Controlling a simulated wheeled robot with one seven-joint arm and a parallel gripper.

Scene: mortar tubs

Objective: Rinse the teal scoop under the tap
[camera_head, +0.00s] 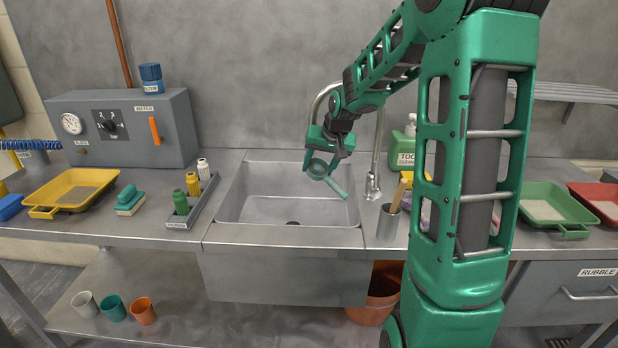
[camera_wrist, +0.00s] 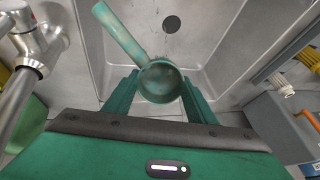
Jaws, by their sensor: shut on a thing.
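The teal scoop (camera_head: 318,169) is held over the sink (camera_head: 268,208), its round bowl at my gripper and its handle slanting down to the right. In the wrist view the scoop (camera_wrist: 158,82) sits between the two green fingers of my gripper (camera_wrist: 155,90), which is shut on its bowl. Pale brownish smears show on the scoop. My gripper also shows in the head view (camera_head: 322,157). The tap (camera_head: 373,187) rises at the right of the sink; its spout is partly hidden behind my arm. The tap's body and lever show in the wrist view (camera_wrist: 38,45). I see no water running.
A rack of bottles (camera_head: 196,200) stands left of the sink, with a teal brush (camera_head: 129,203) and a yellow tray (camera_head: 43,205) farther left. A metal cup with a handled tool (camera_head: 389,222) stands close at the right. A green soap bottle (camera_head: 403,150) is behind it.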

